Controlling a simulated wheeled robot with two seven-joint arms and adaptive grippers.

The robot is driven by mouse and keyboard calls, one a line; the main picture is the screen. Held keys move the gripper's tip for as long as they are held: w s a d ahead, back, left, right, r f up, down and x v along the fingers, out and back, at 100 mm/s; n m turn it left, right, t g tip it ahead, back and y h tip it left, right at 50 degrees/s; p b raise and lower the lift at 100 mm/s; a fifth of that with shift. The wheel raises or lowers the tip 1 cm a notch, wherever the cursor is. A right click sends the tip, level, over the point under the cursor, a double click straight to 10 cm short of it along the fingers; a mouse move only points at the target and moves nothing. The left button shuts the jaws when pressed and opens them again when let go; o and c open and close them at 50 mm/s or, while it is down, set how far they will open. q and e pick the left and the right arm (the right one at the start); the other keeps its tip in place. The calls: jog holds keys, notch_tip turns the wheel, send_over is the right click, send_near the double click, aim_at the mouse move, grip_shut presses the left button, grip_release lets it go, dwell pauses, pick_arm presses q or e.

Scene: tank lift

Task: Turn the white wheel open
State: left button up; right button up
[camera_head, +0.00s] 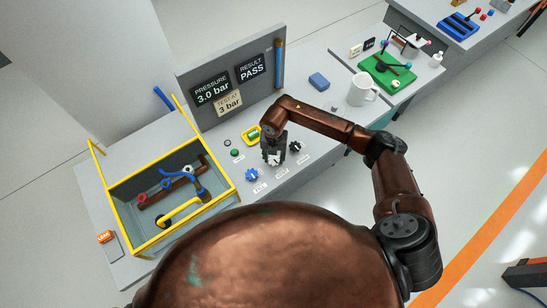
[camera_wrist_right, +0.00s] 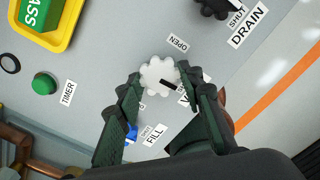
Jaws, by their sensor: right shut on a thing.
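The white wheel (camera_wrist_right: 155,74) is a small scalloped knob on the grey bench panel, and its edge shows under my gripper in the head view (camera_head: 275,161). A black mark on it points to the lower right in the wrist view. The OPEN label (camera_wrist_right: 177,43) lies above it; other labels beside it are partly hidden by the fingers. My right gripper (camera_head: 273,151) is over the wheel, with one finger on each side of it in the wrist view (camera_wrist_right: 168,86), shut on it. My left gripper is not in view.
A blue wheel (camera_head: 251,175) and a black wheel (camera_head: 296,146) flank the white one. Behind are a green button (camera_head: 234,153) and a yellow tray (camera_head: 250,128) with a green PASS block. A yellow-edged tank (camera_head: 131,226) stands left; a mug (camera_head: 361,89) stands right.

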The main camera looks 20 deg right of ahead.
jog(key=n+b, duration=0.2)
jog(key=n, duration=0.1)
jog(key=shift+f+n, duration=0.1)
jog(key=shift+n, duration=0.3)
jog(key=n+b, duration=0.2)
jog(key=n, duration=0.2)
jog(key=shift+n+b, duration=0.3)
jog(key=shift+b, duration=0.1)
jog(key=n+b, duration=0.2)
jog(key=n, duration=0.2)
jog(key=shift+n+b, duration=0.3)
jog(key=shift+b, duration=0.05)
jog(key=shift+n+b, duration=1.25)
jog(key=shift+n, duration=0.85)
jog(key=o, duration=1.2)
jog(key=shift+c, duration=0.2)
